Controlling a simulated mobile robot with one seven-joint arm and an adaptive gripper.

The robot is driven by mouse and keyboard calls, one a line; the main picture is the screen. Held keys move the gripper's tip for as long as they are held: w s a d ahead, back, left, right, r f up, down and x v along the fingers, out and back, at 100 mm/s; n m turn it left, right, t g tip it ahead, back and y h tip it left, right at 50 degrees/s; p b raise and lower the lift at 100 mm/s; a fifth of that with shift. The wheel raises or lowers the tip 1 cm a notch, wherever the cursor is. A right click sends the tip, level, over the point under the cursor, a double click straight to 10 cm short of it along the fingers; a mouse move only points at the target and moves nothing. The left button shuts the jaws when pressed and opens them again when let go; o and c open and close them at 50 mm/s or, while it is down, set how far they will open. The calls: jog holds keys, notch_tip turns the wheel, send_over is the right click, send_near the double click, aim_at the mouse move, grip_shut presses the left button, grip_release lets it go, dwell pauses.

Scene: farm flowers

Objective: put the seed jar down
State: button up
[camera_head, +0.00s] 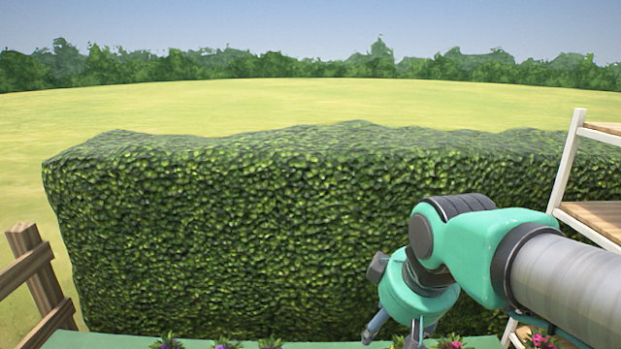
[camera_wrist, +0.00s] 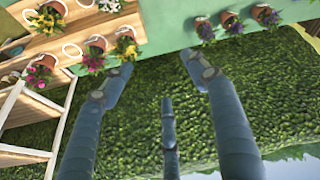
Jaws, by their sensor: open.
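My gripper (camera_head: 394,332) points down in front of the hedge in the head view, at the lower right. In the wrist view its fingers (camera_wrist: 158,66) are spread apart with nothing between them. I cannot make out a seed jar in either view. A small dark object (camera_wrist: 10,78) lies at the left edge of the wrist view, too cut off to identify.
Several potted flowers (camera_wrist: 127,45) stand on a wooden surface with white rings (camera_wrist: 72,51). Purple-flowered pots (camera_wrist: 205,29) stand on a green surface (camera_wrist: 165,30). A white-framed shelf (camera_head: 566,162) is at the right, a hedge (camera_head: 230,235) behind, a wooden fence (camera_head: 37,270) left.

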jog(key=s+d+f+m, duration=0.2)
jog(key=s+d+m, duration=0.1)
jog(key=s, duration=0.3)
jog(key=s+d+f+m+t, duration=0.1)
jog(key=s+d+f+m, duration=0.1)
jog(key=s, duration=0.4)
jog(key=shift+d+f+m+h+b, duration=0.3)
jog(key=shift+d+m+h+b, duration=0.15)
jog(key=shift+d, duration=0.5)
